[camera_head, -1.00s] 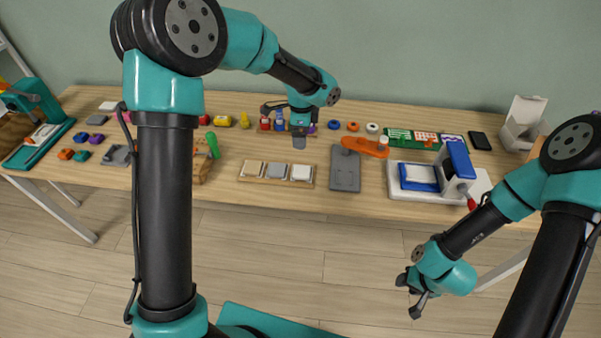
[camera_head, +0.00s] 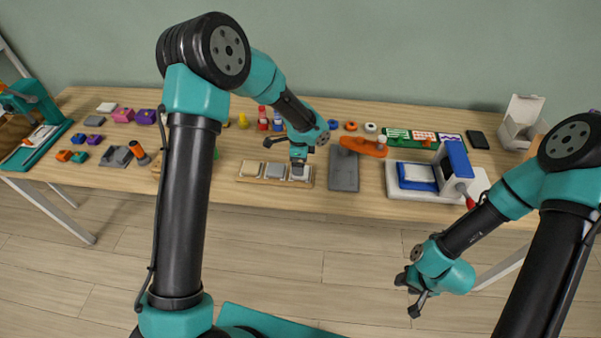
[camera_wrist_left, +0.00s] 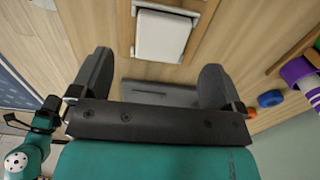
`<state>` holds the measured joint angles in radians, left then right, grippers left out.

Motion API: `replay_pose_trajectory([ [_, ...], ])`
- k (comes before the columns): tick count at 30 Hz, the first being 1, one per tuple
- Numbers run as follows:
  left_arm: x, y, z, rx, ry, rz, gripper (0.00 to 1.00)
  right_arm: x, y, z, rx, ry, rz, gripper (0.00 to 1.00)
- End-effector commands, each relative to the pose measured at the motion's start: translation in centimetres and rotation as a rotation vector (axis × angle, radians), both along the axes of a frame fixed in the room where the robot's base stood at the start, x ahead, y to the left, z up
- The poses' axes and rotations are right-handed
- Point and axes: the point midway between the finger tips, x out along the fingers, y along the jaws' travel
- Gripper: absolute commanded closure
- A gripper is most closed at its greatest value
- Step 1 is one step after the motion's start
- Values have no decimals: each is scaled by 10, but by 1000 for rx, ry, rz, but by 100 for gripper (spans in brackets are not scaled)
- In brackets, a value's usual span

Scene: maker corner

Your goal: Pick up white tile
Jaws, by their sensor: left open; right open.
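The white tile (camera_head: 307,176) lies at the right end of a wooden tray (camera_head: 262,180), beside a grey tile (camera_head: 275,171) and a beige tile (camera_head: 252,169). My left gripper (camera_head: 297,165) is open just above the white tile and partly hides it in the head view. I cannot tell the exact height of the fingers. My right gripper (camera_head: 411,294) is open and empty, in front of the table.
A dark grey slab (camera_head: 344,171) lies right of the tray. Further right stands a white and blue press (camera_head: 453,165) with an orange piece (camera_head: 364,146) nearby. Red and blue figures (camera_head: 263,120) stand behind the tray. Several small blocks lie at the left.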

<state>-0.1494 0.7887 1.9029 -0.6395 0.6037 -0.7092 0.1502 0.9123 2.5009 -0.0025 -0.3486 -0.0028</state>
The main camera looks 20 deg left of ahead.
Motion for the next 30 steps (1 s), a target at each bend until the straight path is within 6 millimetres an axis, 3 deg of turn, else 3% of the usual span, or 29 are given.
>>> replay_pose_trajectory([
  [11,0,0,-4,0,0,-1,6,0,0,0,0,0,0,57],
  [21,1,-2,-45,1,1,-1,6,0,0,0,0,0,0,57],
  [30,2,-2,-52,0,-1,-1,6,0,0,0,0,0,0,57],
])
